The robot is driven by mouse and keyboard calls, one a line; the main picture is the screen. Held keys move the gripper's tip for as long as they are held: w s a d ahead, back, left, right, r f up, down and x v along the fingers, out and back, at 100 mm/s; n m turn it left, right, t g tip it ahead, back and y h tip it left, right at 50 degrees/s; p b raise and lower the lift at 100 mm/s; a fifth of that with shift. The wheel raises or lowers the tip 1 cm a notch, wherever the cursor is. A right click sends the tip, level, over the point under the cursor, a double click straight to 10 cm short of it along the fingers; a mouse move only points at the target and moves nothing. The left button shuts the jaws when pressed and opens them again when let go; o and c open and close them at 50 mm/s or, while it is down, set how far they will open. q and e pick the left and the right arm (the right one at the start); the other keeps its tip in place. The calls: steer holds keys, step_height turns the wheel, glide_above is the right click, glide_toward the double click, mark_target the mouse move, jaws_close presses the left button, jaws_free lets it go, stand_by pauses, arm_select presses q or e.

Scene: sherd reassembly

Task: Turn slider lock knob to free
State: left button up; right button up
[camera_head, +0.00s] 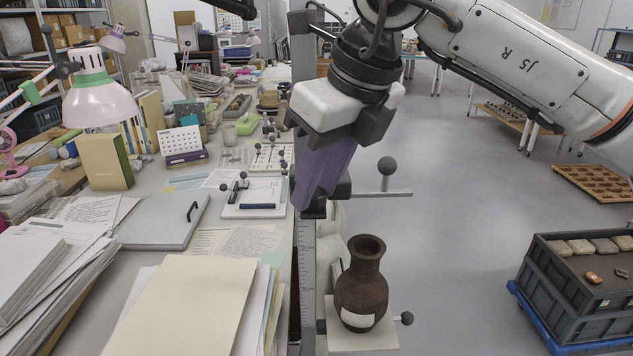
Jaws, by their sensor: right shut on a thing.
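My right gripper (315,205) points down at the upright post in the centre. Its purple fingers are shut on a dark part at the post, which I take to be the slider lock knob; the fingers hide most of it. I cannot read which way it is turned. A dark block (342,187) beside the fingertips carries a horizontal rod (383,194) to the right. A ball-ended pin (388,167) stands up from that rod. The post has a ruled scale (307,275) below the gripper. My left gripper is not in view.
Below the rod, a brown jar (362,285) with a pale patch stands on a cream plate (375,336), with a dark ball knob (406,318) beside it. Papers (190,300) and a grey case (165,220) crowd the table at left.

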steer(key=shift+n+y, duration=0.3)
steer(key=shift+n, duration=0.5)
steer(key=o, duration=1.1)
steer(key=shift+c, duration=0.2)
steer(key=shift+w+d+r, duration=0.1)
